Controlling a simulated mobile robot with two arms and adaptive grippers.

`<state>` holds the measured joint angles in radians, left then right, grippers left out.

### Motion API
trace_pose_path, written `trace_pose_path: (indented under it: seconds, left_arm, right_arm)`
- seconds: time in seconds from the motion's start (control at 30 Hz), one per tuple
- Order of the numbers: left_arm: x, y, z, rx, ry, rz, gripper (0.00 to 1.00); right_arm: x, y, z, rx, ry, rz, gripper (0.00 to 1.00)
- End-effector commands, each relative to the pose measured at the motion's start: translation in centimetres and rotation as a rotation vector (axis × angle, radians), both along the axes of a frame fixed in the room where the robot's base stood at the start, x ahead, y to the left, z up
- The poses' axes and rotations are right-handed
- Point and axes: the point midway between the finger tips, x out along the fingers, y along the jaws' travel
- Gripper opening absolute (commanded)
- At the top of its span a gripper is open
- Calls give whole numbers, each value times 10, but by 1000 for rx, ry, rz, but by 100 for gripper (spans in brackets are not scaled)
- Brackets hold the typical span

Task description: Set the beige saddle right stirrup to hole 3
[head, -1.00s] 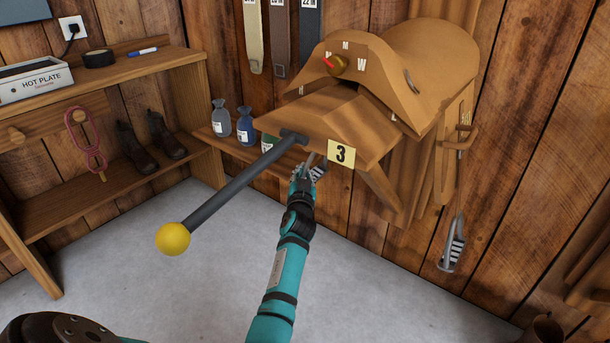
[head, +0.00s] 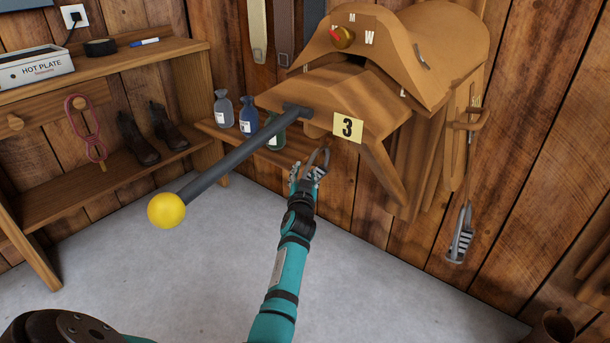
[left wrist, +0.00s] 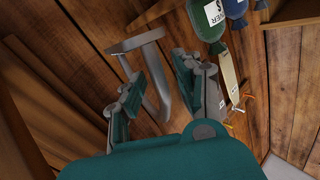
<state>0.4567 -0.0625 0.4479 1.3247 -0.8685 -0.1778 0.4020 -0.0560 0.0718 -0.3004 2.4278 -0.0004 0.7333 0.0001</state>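The beige saddle (head: 435,50) sits on a wooden rack (head: 345,95) on the wall, its front toward me. A grey stirrup (head: 323,160) hangs low at the rack's left side, partly hidden by my left gripper (head: 308,174). In the left wrist view, this stirrup (left wrist: 158,75) shows between the two spread fingers of the left gripper (left wrist: 162,85); contact cannot be told. The other stirrup (head: 460,238) hangs on a strap at the saddle's right side in the picture. Holes in the straps are too small to read. My right gripper is not in view.
A dark bar with a yellow ball (head: 166,211) sticks out from the rack toward me. Several bottles (head: 248,121) stand on a low shelf left of the gripper.

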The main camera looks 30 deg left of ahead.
Motion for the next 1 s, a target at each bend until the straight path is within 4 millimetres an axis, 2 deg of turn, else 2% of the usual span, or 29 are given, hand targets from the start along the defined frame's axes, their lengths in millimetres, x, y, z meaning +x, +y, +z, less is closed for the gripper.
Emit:
trace_pose_path:
  seconds: [0.27,0.7,1.0]
  left_arm:
    - [-6,-3,0,0,0,1,33]
    - [-60,-35,0,-1,-1,0,33]
    - [-65,-38,0,0,0,0,33]
  right_arm:
    - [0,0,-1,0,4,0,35]
    - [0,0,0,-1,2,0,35]
    - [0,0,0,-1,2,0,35]
